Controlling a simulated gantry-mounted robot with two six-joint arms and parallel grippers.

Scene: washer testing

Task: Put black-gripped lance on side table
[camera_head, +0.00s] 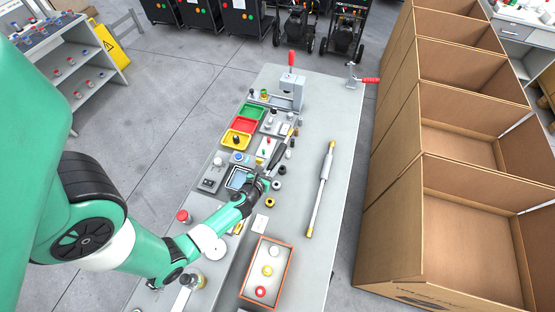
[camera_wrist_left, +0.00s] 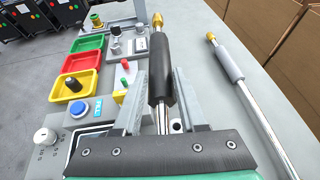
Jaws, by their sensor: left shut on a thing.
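The black-gripped lance (camera_head: 283,145) is held in my left gripper (camera_head: 269,167), over the middle of the grey bench. In the left wrist view its black grip (camera_wrist_left: 161,75) lies between the two fingers of the left gripper (camera_wrist_left: 163,92), with the brass tip pointing away. The gripper is shut on the lance, and the lance's near end is partly hidden by the gripper. A second lance with a grey grip (camera_head: 326,165) lies on the bench to the right; it also shows in the left wrist view (camera_wrist_left: 227,62). My right gripper is out of view.
The grey bench (camera_head: 340,130) holds red, green and yellow trays (camera_head: 237,138), a red-handled press (camera_head: 291,88) and an orange-edged button box (camera_head: 266,272). Cardboard boxes (camera_head: 465,185) stand right. A shelf unit (camera_head: 85,60) stands left, and a white drawer cabinet (camera_head: 522,32) far right.

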